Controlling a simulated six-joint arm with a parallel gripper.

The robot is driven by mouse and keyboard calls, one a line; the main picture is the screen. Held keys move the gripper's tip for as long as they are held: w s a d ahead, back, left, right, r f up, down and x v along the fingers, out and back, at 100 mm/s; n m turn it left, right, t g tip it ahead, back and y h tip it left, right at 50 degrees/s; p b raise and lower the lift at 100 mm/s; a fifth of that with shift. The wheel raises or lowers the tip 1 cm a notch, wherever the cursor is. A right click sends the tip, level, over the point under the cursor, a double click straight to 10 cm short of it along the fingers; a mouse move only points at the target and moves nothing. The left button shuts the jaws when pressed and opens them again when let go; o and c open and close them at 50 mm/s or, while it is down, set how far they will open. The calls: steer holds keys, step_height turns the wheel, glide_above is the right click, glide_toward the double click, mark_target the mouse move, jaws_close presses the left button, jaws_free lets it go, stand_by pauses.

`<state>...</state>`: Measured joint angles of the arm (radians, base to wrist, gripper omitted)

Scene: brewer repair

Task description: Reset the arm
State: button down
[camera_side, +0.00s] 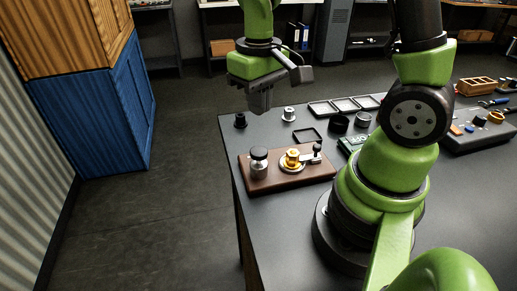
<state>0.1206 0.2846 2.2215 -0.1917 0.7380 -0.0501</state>
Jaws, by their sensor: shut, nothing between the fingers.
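My gripper (260,108) is at the end of the green arm, in the upper middle of the side view. It points down and hangs above the far left corner of the dark table (300,225). Its fingers are together and nothing shows between them. Below it and a little nearer stands a brown wooden board (285,181) with a glass-and-metal jar (259,163), a brass part on a round base (292,159) and a small lever piece (316,152). The gripper is apart from all of these.
A black knob (240,120) and a silver part (288,114) stand near the far edge. A row of shallow trays (345,105), dark cups (339,124) and a green board (350,144) lie to the right. A blue cabinet (110,115) stands left, off the table.

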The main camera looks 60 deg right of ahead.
steer(key=shift+r, duration=0.5)
stand_by(0.6)
steer(key=s+a+r+t+y, duration=0.1)
steer(key=s+a+r+t, duration=0.1)
steer(key=r, duration=0.4)
steer(key=s+a+r+m+t+y, duration=0.1)
steer(key=s+a+r+t, duration=0.2)
steer(key=s+r+t, duration=0.2)
steer(key=shift+s+a+r, duration=0.3)
steer(key=shift+s+r, duration=0.45)
steer(key=shift+s, duration=0.3)
